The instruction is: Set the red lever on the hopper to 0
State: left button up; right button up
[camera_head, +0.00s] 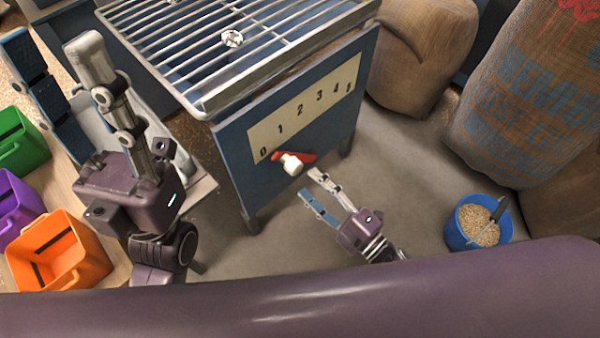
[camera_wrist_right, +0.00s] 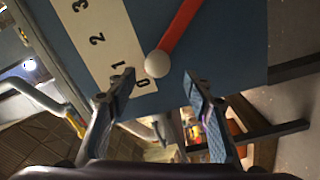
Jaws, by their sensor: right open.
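The blue hopper (camera_head: 228,160) stands in the middle of the head view, with a pale scale (camera_head: 335,92) numbered from 0 upward on its front. The red lever (camera_head: 308,156) with a white ball knob (camera_head: 292,164) is below the scale's low end. In the right wrist view the knob (camera_wrist_right: 157,64) lies beside the scale around 0 and 1, and the red lever (camera_wrist_right: 184,25) runs up from it. My right gripper (camera_head: 310,183) is open close to the knob, which appears between its fingertips (camera_wrist_right: 160,75); I see no grip. My left gripper (camera_head: 50,40) is open and empty, left of the hopper.
A metal grate (camera_head: 205,35) tops the hopper. Green (camera_head: 25,145), purple (camera_head: 15,205) and orange bins (camera_head: 85,265) stand at the left. A blue bucket of grain (camera_head: 465,240) and sacks (camera_head: 530,90) are at the right.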

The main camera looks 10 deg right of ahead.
jog(key=v, duration=0.5)
jog(key=shift+s+d, duration=0.1)
jog(key=shift+s, duration=0.05)
dwell(0.3)
